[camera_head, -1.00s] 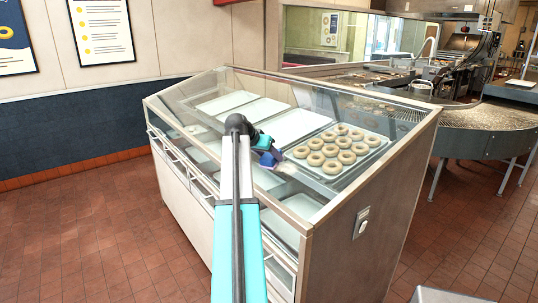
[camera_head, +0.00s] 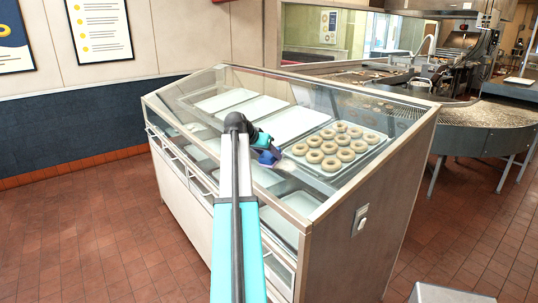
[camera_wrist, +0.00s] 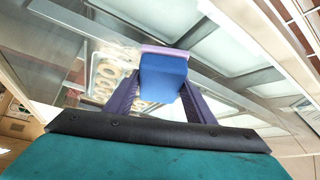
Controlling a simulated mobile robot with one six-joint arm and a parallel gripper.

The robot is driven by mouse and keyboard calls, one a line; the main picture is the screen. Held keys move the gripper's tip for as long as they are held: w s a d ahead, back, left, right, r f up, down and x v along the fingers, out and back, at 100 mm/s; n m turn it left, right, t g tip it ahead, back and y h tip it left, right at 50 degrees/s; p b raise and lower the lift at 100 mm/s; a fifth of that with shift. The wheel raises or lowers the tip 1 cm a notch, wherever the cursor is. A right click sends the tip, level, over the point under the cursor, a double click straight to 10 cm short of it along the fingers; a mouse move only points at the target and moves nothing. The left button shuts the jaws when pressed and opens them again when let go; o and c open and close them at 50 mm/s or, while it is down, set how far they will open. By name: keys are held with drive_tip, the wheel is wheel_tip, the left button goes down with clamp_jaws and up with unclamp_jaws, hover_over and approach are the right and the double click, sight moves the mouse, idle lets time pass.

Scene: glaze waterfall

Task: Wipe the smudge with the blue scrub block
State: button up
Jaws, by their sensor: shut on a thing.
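The blue scrub block (camera_wrist: 164,77), with a pink-lilac pad on its far face, sits between the purple fingers of my gripper (camera_wrist: 160,95) in the wrist view. My gripper is shut on it. In the head view the block (camera_head: 268,157) is small and dark blue, over the sloping glass of the display case (camera_head: 330,238). I cannot tell whether the pad touches the glass. A pale hazy patch (camera_wrist: 122,50) just left of the pad in the wrist view may be the smudge.
A tray of ring doughnuts (camera_head: 333,148) lies under the glass, right of my gripper. Empty white trays (camera_head: 225,99) lie left of it. A conveyor (camera_head: 490,125) stands at the back right. Tiled floor (camera_head: 90,225) is clear at the left.

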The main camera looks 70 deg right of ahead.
sight(286, 169)
drive_tip(key=shift+s+d+f+b, duration=0.1)
drive_tip(key=shift+f+b, duration=0.15)
drive_tip(key=shift+f, duration=0.15)
drive_tip(key=shift+s+d+f+b, duration=0.1)
drive_tip(key=shift+f+b, duration=0.1)
drive_tip(key=shift+f, duration=0.2)
idle(0.4)
drive_tip(key=shift+s+a, duration=0.55)
drive_tip(key=shift+s, duration=0.2)
drive_tip(key=shift+s+a, duration=0.5)
drive_tip(key=shift+s, duration=0.25)
drive_tip(key=shift+s, duration=0.1)
drive_tip(key=shift+s+a+f, duration=0.1)
drive_tip(key=shift+s+a, duration=0.4)
drive_tip(key=shift+s, duration=0.25)
drive_tip(key=shift+s+a+f, duration=0.1)
drive_tip(key=shift+s+a, duration=0.4)
drive_tip(key=shift+s, duration=0.25)
drive_tip(key=shift+s+a, duration=0.1)
drive_tip(key=shift+s+a+r, duration=0.1)
drive_tip(key=shift+s+a, duration=0.4)
drive_tip(key=shift+s, duration=0.25)
drive_tip(key=shift+s+a, duration=0.45)
drive_tip(key=shift+s, duration=0.25)
drive_tip(key=shift+w+d+r, duration=0.15)
